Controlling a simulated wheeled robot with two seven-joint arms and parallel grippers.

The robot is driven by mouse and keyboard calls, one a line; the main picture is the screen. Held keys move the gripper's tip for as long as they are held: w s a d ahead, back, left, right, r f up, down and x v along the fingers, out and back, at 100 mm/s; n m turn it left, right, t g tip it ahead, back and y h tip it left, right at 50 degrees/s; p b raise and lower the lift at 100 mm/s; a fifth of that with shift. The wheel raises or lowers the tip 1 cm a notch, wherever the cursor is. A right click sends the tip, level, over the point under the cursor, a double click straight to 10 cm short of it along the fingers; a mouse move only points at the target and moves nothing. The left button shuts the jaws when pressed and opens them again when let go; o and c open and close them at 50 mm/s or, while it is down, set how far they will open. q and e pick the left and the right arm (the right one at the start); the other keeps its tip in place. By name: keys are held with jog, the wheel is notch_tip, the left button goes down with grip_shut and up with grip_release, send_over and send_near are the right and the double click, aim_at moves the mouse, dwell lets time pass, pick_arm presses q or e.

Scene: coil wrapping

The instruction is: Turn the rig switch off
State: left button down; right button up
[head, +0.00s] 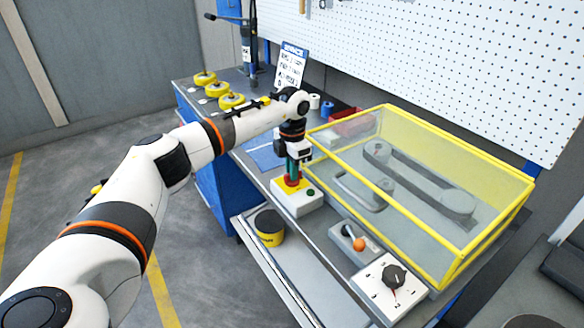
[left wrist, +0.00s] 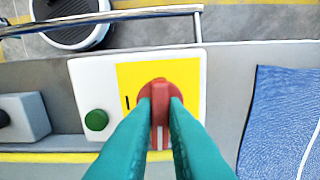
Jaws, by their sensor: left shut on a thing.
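The rig switch is a white box (head: 297,203) at the bench's front edge, with a yellow plate, a red rotary knob (left wrist: 160,88) and a green button (left wrist: 96,120). My left gripper (head: 292,174) comes down on it from above. In the left wrist view its teal fingers (left wrist: 161,104) are shut on the knob's ridge, one on each side. The ridge runs up and down in that view. A dark "I" mark shows on the yellow plate left of the knob; other markings are hidden by the fingers. My right gripper is not in view.
A yellow-framed clear guard (head: 455,265) covers a belt and pulleys right of the switch. A lever box (head: 352,243) and a dial box (head: 390,285) stand in front of it. Yellow spools (head: 231,101) and a sign (head: 291,65) are farther back. A blue mat (left wrist: 285,120) lies beside the switch.

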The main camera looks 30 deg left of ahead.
pick_arm(q)
jog(key=shift+n, duration=0.6)
jog(key=c, duration=1.5)
grip_release()
jog(key=shift+o, duration=0.2)
notch_tip(320, 180, up, 12)
jog(key=b, duration=0.2)
